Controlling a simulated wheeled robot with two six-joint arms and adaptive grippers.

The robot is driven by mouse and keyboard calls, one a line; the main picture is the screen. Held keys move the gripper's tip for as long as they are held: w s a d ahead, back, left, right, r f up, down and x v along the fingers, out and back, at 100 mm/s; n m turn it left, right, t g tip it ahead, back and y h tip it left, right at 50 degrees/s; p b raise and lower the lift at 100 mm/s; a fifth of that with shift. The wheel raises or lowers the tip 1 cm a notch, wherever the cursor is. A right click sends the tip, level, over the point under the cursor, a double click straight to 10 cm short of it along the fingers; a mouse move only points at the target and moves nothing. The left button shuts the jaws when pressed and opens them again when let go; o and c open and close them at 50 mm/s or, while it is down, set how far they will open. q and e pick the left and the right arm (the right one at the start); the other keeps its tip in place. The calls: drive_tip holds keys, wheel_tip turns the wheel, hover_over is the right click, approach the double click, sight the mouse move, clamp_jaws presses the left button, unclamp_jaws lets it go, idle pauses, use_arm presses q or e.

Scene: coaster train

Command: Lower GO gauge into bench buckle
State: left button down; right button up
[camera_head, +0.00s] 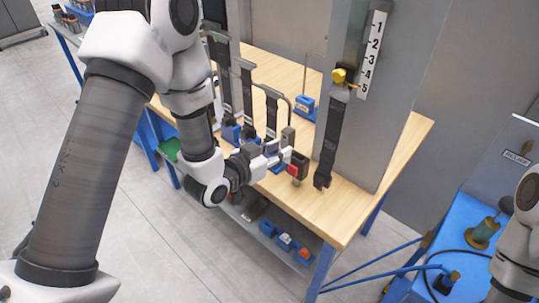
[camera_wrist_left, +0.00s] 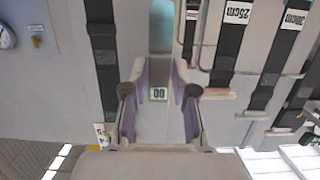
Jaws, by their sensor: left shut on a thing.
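My left gripper (camera_head: 281,155) reaches in from the left over the front part of the wooden bench. In the left wrist view its two purple-padded fingers (camera_wrist_left: 158,100) are shut on the grey GO gauge (camera_wrist_left: 158,78), whose small label shows between them. A dark buckle block with a red face (camera_head: 298,168), which looks like the bench buckle, stands just right of the fingertips. I cannot tell whether the gauge touches it. My right gripper is out of view; only part of that arm shows at the right edge.
A grey panel with a black strap (camera_head: 329,148), yellow clip (camera_head: 340,76) and number scale (camera_head: 371,54) stands right of the gripper. Several more straps hang behind it. The front right corner of the bench (camera_head: 350,216) is clear. A blue cart (camera_head: 468,227) stands at right.

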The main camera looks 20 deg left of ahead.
use_arm(q)
drive_tip(key=b+x, duration=0.1)
drive_tip(key=x, duration=0.4)
drive_tip(key=shift+w+r, duration=0.1)
drive_tip(key=shift+w, duration=0.2)
idle(1.5)
drive_tip(key=shift+f+b, duration=2.2)
drive_tip(key=shift+f, duration=0.15)
drive_tip(key=c, duration=0.8)
unclamp_jaws()
drive_tip(key=shift+s+d, duration=0.1)
drive_tip(key=shift+c, duration=0.2)
